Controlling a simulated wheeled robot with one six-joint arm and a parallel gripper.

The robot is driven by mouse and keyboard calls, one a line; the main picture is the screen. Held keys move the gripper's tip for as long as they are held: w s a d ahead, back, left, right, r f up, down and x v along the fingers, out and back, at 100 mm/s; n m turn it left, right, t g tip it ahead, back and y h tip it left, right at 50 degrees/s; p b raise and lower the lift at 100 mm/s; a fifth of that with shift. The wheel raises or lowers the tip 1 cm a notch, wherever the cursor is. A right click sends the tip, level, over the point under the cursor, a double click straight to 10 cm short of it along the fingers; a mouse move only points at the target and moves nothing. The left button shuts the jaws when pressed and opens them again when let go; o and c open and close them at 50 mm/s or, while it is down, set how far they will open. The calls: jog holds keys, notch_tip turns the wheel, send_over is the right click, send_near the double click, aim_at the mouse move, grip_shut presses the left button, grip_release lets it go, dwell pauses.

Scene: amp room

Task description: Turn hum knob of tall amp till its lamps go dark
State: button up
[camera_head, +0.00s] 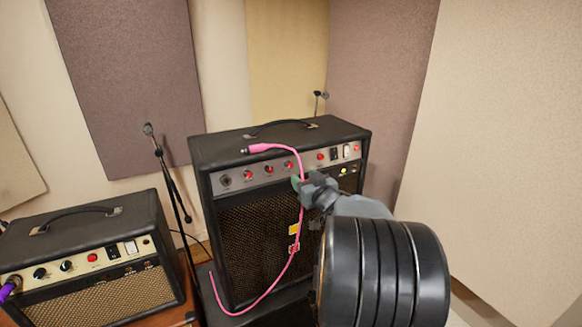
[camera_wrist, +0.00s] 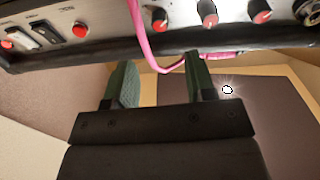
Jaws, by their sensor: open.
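The tall amp (camera_head: 255,225) is black with a silver control panel and stands in the middle. Its panel has several red-capped knobs; a separate red knob (camera_head: 320,156) sits near the switches and also shows in the wrist view (camera_wrist: 80,30). I cannot read which is the hum knob. A lamp (camera_head: 343,170) below the switches glows yellow-green, with another small light (camera_head: 355,169) beside it. My gripper (camera_head: 302,182) is open and empty, just in front of the panel. In the wrist view its fingertips (camera_wrist: 155,70) are apart, clear of the knobs.
A pink cable (camera_head: 301,215) lies over the tall amp's top and hangs down its front, passing close to my fingers. A smaller amp (camera_head: 90,255) with a purple plug (camera_head: 9,288) stands at left. A microphone stand (camera_head: 168,170) is between them.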

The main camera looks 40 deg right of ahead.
aim_at(290, 165)
jog(key=w, duration=0.3)
jog(key=w+d+p, duration=0.1)
jog(key=w, duration=0.4)
jog(key=shift+w+d, duration=0.2)
jog(key=shift+w, duration=0.15)
jog(key=shift+c, duration=0.2)
